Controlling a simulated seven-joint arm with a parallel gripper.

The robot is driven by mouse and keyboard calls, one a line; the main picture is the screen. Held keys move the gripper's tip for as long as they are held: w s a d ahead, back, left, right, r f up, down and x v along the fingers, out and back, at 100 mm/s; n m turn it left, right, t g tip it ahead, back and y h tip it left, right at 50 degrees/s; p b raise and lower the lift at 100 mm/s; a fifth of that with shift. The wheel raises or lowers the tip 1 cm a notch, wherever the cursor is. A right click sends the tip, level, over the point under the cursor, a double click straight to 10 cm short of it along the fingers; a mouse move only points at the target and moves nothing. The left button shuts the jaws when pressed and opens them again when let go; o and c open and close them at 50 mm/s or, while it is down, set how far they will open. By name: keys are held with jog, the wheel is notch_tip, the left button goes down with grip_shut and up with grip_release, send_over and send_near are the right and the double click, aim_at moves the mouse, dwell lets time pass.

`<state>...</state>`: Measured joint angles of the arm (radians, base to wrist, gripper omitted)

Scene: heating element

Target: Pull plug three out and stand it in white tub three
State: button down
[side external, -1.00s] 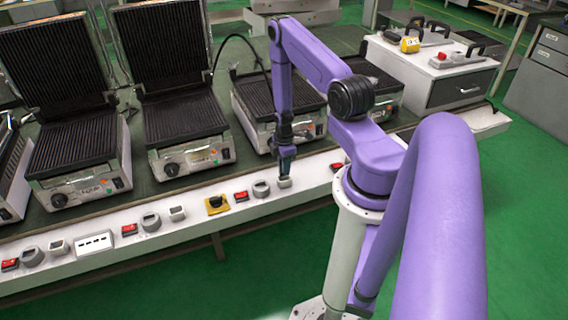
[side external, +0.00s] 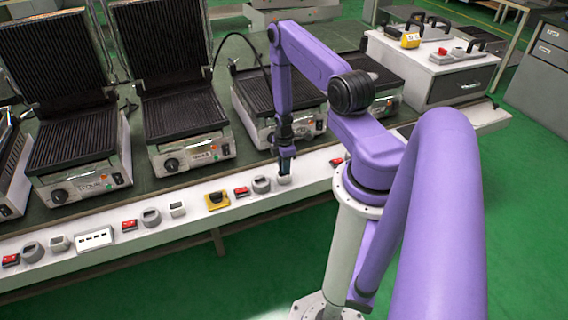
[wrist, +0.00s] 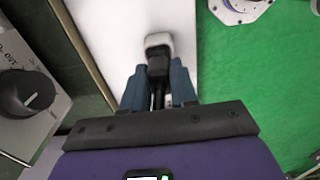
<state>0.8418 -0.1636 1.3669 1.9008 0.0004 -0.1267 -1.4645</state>
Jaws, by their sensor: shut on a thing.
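My gripper (wrist: 158,82) is shut on a black plug (wrist: 157,62), with a dark cable running back between the fingers. In the wrist view the plug's front end is at the dark opening of a small white tub (wrist: 158,39), whose rim shows around its far side. I cannot tell how deep the plug sits. In the side view my gripper (side external: 285,164) points straight down over this tub (side external: 284,180), the one farthest right on the white ledge. A round grey socket (side external: 261,184) is just left of it. The plug is mostly hidden by the fingers there.
Along the ledge (side external: 195,226) stand red switches (side external: 241,191), a yellow plate with a black knob (side external: 217,200), other grey sockets (side external: 151,217) and white tubs (side external: 178,210). Contact grills (side external: 190,125) stand close behind. Open green floor lies in front.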

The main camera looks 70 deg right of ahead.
jog(key=shift+f, duration=0.65)
jog(key=c, duration=0.8)
grip_release()
jog(key=shift+r, duration=0.1)
notch_tip(320, 180, up, 17)
jog(key=shift+r, duration=0.1)
